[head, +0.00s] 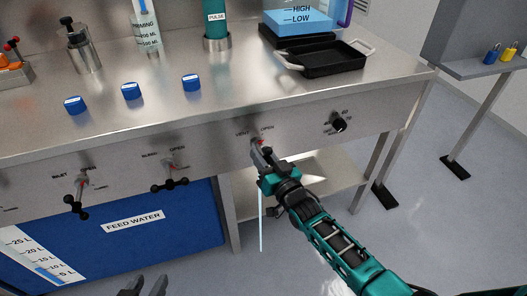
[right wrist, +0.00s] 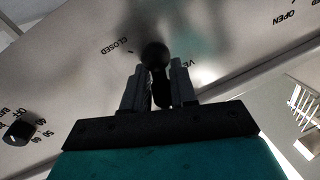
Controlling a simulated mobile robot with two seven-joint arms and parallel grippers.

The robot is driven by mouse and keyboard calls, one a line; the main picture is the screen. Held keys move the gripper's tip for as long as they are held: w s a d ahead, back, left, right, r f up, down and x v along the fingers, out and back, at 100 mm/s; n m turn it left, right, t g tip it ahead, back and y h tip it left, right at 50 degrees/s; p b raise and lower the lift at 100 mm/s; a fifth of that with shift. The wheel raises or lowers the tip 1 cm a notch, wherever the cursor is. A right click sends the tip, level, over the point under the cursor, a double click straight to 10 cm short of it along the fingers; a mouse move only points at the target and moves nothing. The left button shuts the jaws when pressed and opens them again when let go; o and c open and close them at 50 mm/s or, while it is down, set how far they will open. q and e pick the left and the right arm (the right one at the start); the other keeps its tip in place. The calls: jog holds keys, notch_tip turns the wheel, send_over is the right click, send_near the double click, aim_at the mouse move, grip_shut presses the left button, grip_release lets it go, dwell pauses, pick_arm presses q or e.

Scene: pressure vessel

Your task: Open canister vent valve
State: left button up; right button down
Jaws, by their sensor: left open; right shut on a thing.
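The vent valve (head: 258,142) is on the front panel of the steel bench, with "VENT" and "OPEN" lettering beside it. My right gripper (head: 264,168) is at this valve and hides most of its handle. In the right wrist view, the gripper (right wrist: 158,82) is shut on a black ball-ended handle (right wrist: 156,55) between its fingers. The word "CLOSED" shows on the panel near the ball. My left gripper (head: 143,287) is at the bottom edge of the head view, open and empty, with only its fingertips visible.
Inlet (head: 81,190) and blowdown-side (head: 170,174) valves sit left on the panel. A black knob (head: 340,123) is to the right. Below are a blue feed water tank (head: 185,235) and a shelf (head: 310,180). A black tray (head: 325,60) and blue caps (head: 131,91) rest on top.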

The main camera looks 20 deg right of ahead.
jog(key=n, duration=0.1)
jog(key=a+n+p, duration=0.1)
jog(key=shift+w+r+n+g, duration=0.1)
jog(key=shift+r+n+g, duration=0.2)
jog(key=shift+r, duration=0.1)
jog(key=shift+f+n, duration=0.1)
jog(key=shift+n, duration=0.2)
jog(key=c, duration=1.1)
grip_release()
jog(key=shift+c, duration=0.2)
jog(key=shift+f, duration=0.1)
jog(key=shift+d+f, duration=0.15)
jog(key=shift+d, duration=0.1)
jog(key=shift+s, duration=0.2)
